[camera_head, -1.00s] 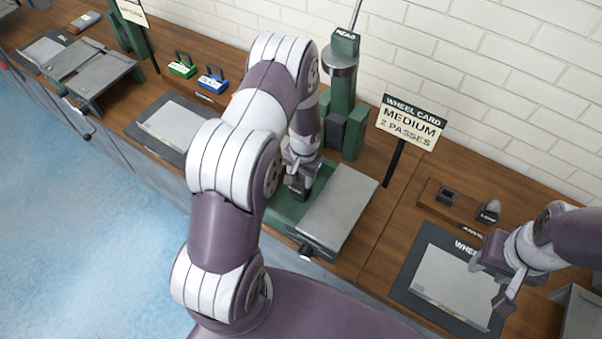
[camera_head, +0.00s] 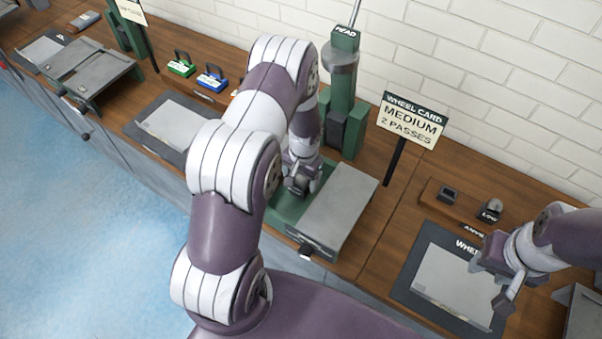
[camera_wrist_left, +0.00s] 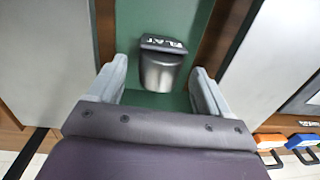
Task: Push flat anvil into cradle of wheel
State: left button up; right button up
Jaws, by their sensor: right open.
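The flat anvil (camera_wrist_left: 162,68), a dark grey rounded block with a FLAT label, sits on the green bed of the wheel (camera_wrist_left: 158,101) in the left wrist view. My left gripper (camera_head: 298,188) is low over that bed, in front of the wheel's green column (camera_head: 342,95). In the left wrist view its two fingers stand apart on either side of the anvil, with a visible gap at each side. My left arm hides part of the bed in the head view. My right gripper (camera_head: 488,286) is open and empty above the wheel mat at the right.
A grey plate (camera_head: 340,212) flanks the bed on the right. A card on a post (camera_head: 410,123) reads MEDIUM, 2 PASSES. A wooden anvil rack (camera_head: 465,208) holds small pieces, one labelled LOW. A grey sheet (camera_head: 455,285) lies on the right mat. Green and blue tools (camera_head: 211,79) stand left.

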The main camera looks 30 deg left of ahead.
aim_at(303, 182)
pick_arm(q)
notch_tip(303, 182, up, 13)
jog(key=b, duration=0.2)
jog(key=shift+d+f, duration=0.15)
jog(key=shift+d, duration=0.25)
dwell(0.3)
jog(key=s+d+r, duration=0.3)
jog(key=s, duration=0.3)
jog(key=s+d+r+t, duration=0.1)
jog(key=s+d+r, duration=0.2)
jog(key=s, duration=0.4)
jog(key=shift+s+d+r+n+h, duration=0.3)
jog(key=shift+d+r+h, duration=0.1)
jog(key=shift+d, duration=0.15)
jog(key=shift+w, duration=0.1)
